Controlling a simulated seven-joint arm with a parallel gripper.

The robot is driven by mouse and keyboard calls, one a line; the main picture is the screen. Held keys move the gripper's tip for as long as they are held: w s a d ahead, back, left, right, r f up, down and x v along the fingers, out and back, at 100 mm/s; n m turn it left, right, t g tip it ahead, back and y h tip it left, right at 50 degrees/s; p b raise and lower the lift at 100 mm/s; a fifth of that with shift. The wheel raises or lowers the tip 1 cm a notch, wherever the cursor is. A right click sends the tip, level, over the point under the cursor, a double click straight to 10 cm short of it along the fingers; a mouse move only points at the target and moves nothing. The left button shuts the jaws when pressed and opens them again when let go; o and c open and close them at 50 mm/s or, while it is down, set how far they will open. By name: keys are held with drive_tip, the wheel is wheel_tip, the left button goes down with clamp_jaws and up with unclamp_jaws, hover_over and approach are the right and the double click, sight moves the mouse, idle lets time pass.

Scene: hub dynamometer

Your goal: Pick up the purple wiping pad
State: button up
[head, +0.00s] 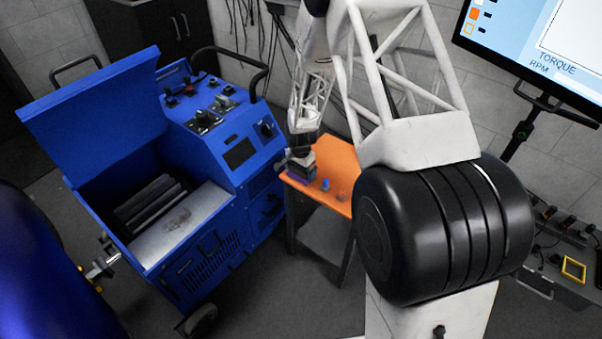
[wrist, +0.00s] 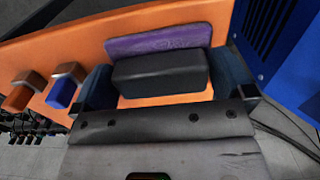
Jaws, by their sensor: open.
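The purple wiping pad (wrist: 158,39) lies on the orange top of a small table (wrist: 60,45). A black block, which looks like its grip, sits on it and covers part of it in the wrist view. In the head view the pad (head: 297,175) shows as a small purple strip under my gripper (head: 299,160). My gripper is open in the wrist view (wrist: 164,82), with one dark finger at the left of the black block and one at the right. I cannot tell whether either finger touches it.
Small blocks, one blue (wrist: 61,90) and one orange (wrist: 22,92), stand on the tabletop left of the pad in the wrist view. A blue machine (head: 225,130) with a raised lid stands close beside the table. A monitor (head: 540,45) is at the upper right.

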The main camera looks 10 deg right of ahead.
drive_tip(key=shift+c, duration=0.5)
drive_tip(key=c, duration=0.6)
drive_tip(key=shift+r, duration=0.15)
drive_tip(key=shift+r, duration=0.7)
wheel_tip(320, 180, up, 2)
drive_tip(key=s, duration=0.5)
drive_tip(key=s+d+r, duration=0.1)
drive_tip(key=s, duration=1)
drive_tip(key=shift+d+r, duration=0.15)
drive_tip(key=shift+d, duration=0.15)
